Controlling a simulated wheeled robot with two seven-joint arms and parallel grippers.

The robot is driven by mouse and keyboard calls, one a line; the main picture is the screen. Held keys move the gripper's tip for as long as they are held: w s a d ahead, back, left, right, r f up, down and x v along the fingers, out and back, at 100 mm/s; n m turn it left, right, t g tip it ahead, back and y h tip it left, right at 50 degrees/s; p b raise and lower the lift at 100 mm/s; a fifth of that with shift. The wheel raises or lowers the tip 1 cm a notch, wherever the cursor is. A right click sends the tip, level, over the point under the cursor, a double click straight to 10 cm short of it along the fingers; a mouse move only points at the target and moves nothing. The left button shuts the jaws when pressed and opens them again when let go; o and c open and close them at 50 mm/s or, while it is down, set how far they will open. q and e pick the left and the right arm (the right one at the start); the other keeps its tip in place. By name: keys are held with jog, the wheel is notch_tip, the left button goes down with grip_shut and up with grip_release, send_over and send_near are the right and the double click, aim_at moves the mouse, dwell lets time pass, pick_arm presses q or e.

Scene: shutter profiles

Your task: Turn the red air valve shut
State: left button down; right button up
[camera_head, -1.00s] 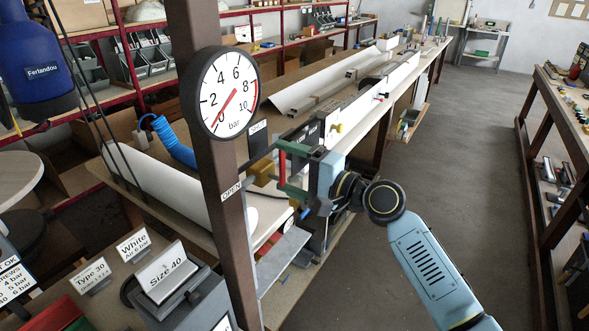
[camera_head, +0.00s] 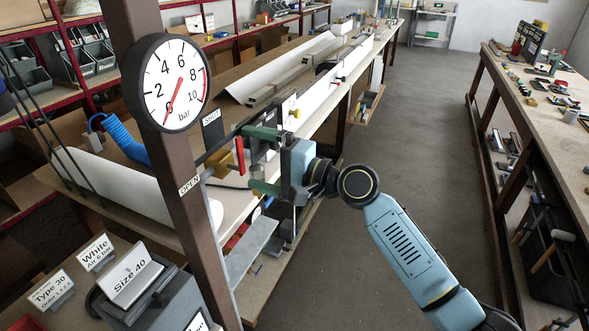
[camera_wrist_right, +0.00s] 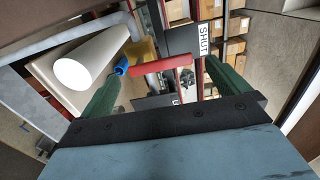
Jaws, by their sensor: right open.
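The red air valve (camera_head: 240,156) is a red lever on a brass-yellow body beside the brown post. Its lever stands upright in the head view, near the SHUT sign (camera_head: 211,119); the OPEN sign (camera_head: 189,185) is lower on the post. My right gripper (camera_head: 247,159) is open, with one green finger above and one below the lever's level. In the right wrist view, the red lever (camera_wrist_right: 164,77) lies across the gap between the fingers; I cannot tell whether they touch it. My left gripper is not in view.
A round gauge (camera_head: 160,75) on the brown post (camera_head: 172,165) has its red needle near 0 bar. A blue coiled hose (camera_head: 125,138) and a white roll (camera_head: 110,185) lie behind. A grey machine (camera_head: 165,300) stands at front left. The floor at right is clear.

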jog(key=b+v, duration=0.2)
jog(key=v, duration=0.9)
jog(key=w+d+f+m+t+h+b, duration=0.1)
jog(key=w+d+f+h, duration=0.1)
jog(key=f, duration=0.6)
jog(key=w+d+f+m+t+h+b, duration=0.1)
jog(key=d+f+h, duration=0.1)
jog(key=f, duration=0.6)
jog(key=w+d+f+m+t+h+b, duration=0.1)
jog(key=w+d+f+h, duration=0.15)
jog(key=f, duration=0.65)
jog(key=s+d+f+n+g+h+b, duration=0.1)
jog(key=s+d+f+h, duration=0.25)
jog(key=f, duration=0.85)
jog(key=s+d+f+n+g+h+b, duration=0.15)
jog(key=s+d+f, duration=0.3)
jog(key=f, duration=0.65)
jog(key=s+d+f+n+g+h+b, duration=0.1)
jog(key=s+d+f+n+g+h, duration=0.25)
jog(key=s+f, duration=1.5)
jog(key=s+d+f+n+g, duration=0.1)
jog(key=s+f, duration=0.2)
jog(key=s, duration=0.5)
jog(key=s+d+f+n+g+h+b, duration=0.1)
jog(key=s+f+n, duration=0.1)
jog(key=s, duration=0.7)
jog(key=s+d+f+n+g+b, duration=0.1)
jog(key=s+f, duration=0.3)
jog(key=s, duration=0.4)
jog(key=shift+s, duration=0.2)
